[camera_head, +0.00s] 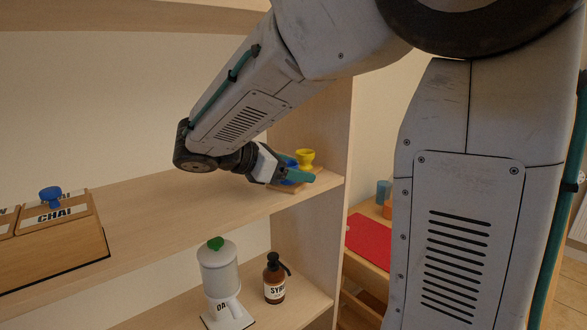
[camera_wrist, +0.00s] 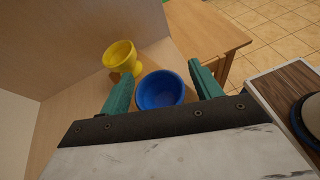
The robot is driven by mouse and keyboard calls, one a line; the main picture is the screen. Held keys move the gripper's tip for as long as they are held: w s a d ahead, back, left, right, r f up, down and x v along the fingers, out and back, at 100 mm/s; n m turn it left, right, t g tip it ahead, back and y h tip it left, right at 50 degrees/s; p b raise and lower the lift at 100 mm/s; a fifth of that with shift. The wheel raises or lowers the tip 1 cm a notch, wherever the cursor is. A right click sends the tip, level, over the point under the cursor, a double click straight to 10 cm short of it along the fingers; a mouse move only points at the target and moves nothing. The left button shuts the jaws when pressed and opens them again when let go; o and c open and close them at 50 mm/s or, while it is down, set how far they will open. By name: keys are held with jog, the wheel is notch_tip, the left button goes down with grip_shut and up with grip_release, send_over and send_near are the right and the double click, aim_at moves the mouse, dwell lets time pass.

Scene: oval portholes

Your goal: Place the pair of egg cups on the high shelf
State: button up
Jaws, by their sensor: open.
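A yellow egg cup (camera_head: 305,157) stands upright at the right end of the middle shelf board (camera_head: 150,215), near the side panel. It also shows in the wrist view (camera_wrist: 121,57). A blue egg cup (camera_wrist: 160,90) stands beside it; in the head view my gripper mostly hides it. My gripper (camera_head: 300,176) is open, with its teal fingers on either side of the blue cup in the wrist view (camera_wrist: 160,76). I cannot tell whether they touch it. The yellow cup is outside the fingers, just beyond the left one.
A CHAI box (camera_head: 60,240) with a blue knob stands at left on the same board. A green-topped dispenser (camera_head: 218,270) and a syrup bottle (camera_head: 275,279) stand below. An upper board (camera_head: 120,16) runs overhead. The middle board's centre is clear.

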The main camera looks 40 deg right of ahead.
jog(key=shift+a+r, duration=0.1)
jog(key=shift+r, duration=0.1)
jog(key=v, duration=1.1)
jog(key=shift+a+r, duration=0.2)
jog(key=shift+a, duration=0.15)
